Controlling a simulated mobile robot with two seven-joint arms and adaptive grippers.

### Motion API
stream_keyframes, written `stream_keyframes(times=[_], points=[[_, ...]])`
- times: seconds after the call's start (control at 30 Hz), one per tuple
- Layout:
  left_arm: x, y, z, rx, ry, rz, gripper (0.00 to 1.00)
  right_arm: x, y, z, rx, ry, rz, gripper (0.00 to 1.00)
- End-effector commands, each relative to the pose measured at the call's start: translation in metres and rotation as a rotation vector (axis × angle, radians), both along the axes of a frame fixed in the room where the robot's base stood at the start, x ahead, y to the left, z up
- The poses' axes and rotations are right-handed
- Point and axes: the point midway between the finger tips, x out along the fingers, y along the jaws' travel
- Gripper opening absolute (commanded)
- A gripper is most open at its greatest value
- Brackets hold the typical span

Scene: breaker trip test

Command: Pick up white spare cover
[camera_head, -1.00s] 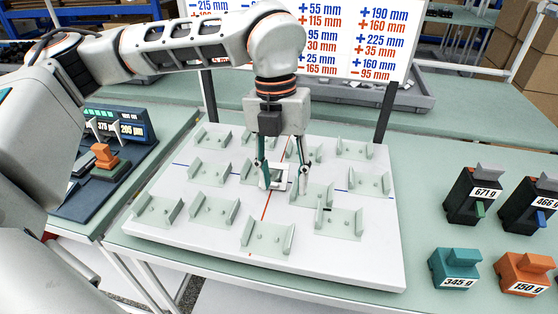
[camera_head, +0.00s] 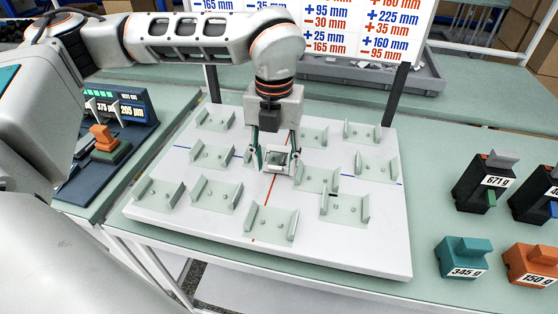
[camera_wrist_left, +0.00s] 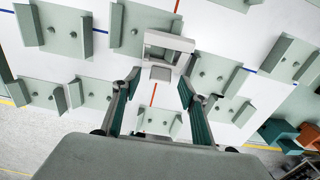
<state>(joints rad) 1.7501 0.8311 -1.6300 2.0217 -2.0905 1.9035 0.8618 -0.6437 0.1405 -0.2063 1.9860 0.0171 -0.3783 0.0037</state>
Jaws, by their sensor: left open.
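A small white frame-like piece, likely the white spare cover (camera_head: 279,158), is near the middle of the white board (camera_head: 330,255). In the left wrist view the white cover (camera_wrist_left: 168,40) shows as a U-shaped frame just beyond the fingertips. My left gripper (camera_head: 274,167) points down over the board, its fingers apart on either side of the cover in the head view. In the left wrist view the left gripper (camera_wrist_left: 160,88) is open, with nothing clamped between its fingers. Whether a finger touches the cover cannot be told. My right gripper is not in view.
Several pale green brackets (camera_head: 270,224) stand around the cover on the board, some close to the fingers. Labelled weights, such as the teal block (camera_head: 463,258), stand at the right. A sign (camera_head: 330,30) stands behind the board, and a display unit (camera_head: 120,120) at the left.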

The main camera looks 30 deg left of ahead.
Motion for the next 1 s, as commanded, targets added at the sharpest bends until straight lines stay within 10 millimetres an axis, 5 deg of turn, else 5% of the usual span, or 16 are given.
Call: stream_keyframes(times=[0.2,0.4,0.77,1.0], points=[[0.0,0.0,-0.002,0.0,-0.002,0.0,0.43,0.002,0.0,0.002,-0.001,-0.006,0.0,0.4],[0.0,0.0,-0.001,0.0,-0.002,-0.001,0.02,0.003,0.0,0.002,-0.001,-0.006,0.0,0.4],[0.0,0.0,0.001,0.0,-0.002,0.0,0.02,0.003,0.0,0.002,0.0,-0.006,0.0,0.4],[0.001,0.0,0.022,-0.001,-0.005,-0.001,0.02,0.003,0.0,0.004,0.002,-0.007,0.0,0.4]])
